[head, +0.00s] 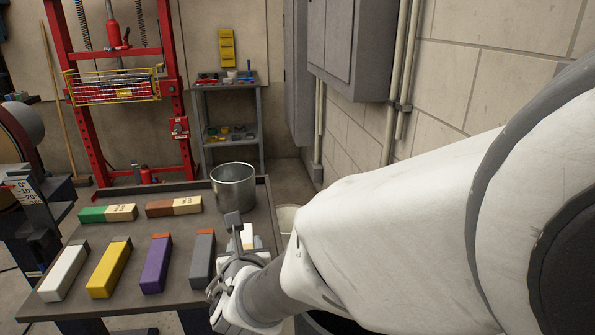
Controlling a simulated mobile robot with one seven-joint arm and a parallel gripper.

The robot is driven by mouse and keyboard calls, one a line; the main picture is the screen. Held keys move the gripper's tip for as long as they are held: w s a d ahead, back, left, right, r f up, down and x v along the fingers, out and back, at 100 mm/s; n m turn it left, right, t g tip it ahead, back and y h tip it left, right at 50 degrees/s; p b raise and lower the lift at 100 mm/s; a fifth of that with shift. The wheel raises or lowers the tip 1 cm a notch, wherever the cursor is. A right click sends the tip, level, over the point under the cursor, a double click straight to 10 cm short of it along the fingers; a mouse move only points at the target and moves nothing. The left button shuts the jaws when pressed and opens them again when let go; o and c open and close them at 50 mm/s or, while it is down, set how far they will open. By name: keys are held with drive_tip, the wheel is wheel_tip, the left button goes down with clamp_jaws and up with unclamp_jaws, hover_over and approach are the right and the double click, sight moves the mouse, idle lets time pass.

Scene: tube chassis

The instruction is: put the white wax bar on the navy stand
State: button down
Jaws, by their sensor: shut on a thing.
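My gripper (240,243) is over the right part of the grey bench top, shut on a pale, whitish piece (248,235). The fingers and my arm cover most of this piece, so its full shape is hidden, and I cannot tell whether it touches the bench. A white bar (64,272) lies at the front left of the bench, well apart from my gripper. I cannot tell from this view which of the two is the white wax bar. I see no stand that is clearly navy; my arm hides much of the right side.
Yellow (109,268), purple (155,265) and grey (202,258) bars lie in a row left of my gripper. Green-and-cream (107,214) and brown-and-cream (174,206) bars lie behind. A metal bucket (234,187) stands at the back right.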

drive_tip(key=shift+f+b, duration=0.2)
drive_tip(key=shift+b, duration=0.1)
drive_tip(key=shift+c, duration=2.2)
unclamp_jaws()
drive_tip(key=shift+r, duration=0.15)
